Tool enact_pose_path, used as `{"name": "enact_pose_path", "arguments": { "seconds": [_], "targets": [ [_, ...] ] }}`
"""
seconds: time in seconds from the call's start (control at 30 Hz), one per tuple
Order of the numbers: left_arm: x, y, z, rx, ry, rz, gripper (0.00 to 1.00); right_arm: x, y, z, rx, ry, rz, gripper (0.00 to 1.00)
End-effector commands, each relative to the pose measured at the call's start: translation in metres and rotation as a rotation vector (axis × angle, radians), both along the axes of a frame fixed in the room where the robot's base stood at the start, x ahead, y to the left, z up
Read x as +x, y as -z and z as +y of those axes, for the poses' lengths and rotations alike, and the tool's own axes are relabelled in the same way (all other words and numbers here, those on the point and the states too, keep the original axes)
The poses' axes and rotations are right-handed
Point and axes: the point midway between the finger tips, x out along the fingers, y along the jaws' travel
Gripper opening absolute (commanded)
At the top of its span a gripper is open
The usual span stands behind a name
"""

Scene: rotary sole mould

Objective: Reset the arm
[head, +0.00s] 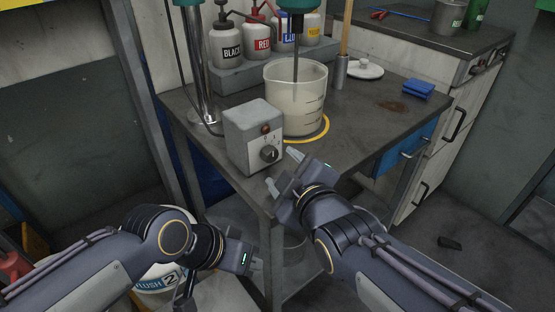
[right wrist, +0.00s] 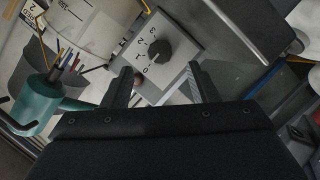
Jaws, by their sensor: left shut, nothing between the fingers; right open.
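A grey control box (head: 250,130) with a dark dial knob (head: 269,154) stands on the near part of the dark workbench (head: 365,130). My right gripper (head: 283,170) is open and empty, just in front of the knob. In the right wrist view the knob (right wrist: 157,50) lies ahead of and between the open fingers (right wrist: 161,82), with numbers around it, and the fingers look apart from it. My left gripper (head: 254,263) is shut and empty, low in front of the bench's near corner.
A beaker (head: 298,105) of pale liquid stands on a yellow ring with a stirrer shaft in it. Behind it, several labelled pump bottles (head: 228,48) stand on a grey block. A blue pad (head: 418,88) lies at right. A white bucket (head: 165,278) is under my left arm.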

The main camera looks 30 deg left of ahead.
Motion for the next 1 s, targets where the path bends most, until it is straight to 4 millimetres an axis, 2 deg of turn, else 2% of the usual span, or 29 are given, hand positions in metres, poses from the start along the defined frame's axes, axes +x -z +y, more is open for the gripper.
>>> {"name": "enact_pose_path", "arguments": {
  "seconds": [0.2,0.77,0.87,0.97,1.0],
  "targets": [
    [0.000,-0.006,0.000,0.000,0.000,0.000,0.00,-0.014,-0.007,-0.016,0.000,-0.002,0.000,0.53],
    [0.000,-0.005,0.000,0.000,0.000,0.000,0.00,-0.012,-0.005,-0.021,0.001,0.007,0.011,0.53],
    [0.000,-0.006,0.000,0.000,0.000,0.000,0.00,0.000,0.000,-0.041,0.020,0.048,0.089,0.53],
    [0.000,-0.005,0.000,0.000,0.000,0.000,0.00,0.018,0.013,-0.085,0.064,0.134,0.252,0.53],
    [0.000,-0.005,0.000,0.000,0.000,0.000,0.00,0.025,0.019,-0.108,0.089,0.178,0.336,0.53]
  ]
}}
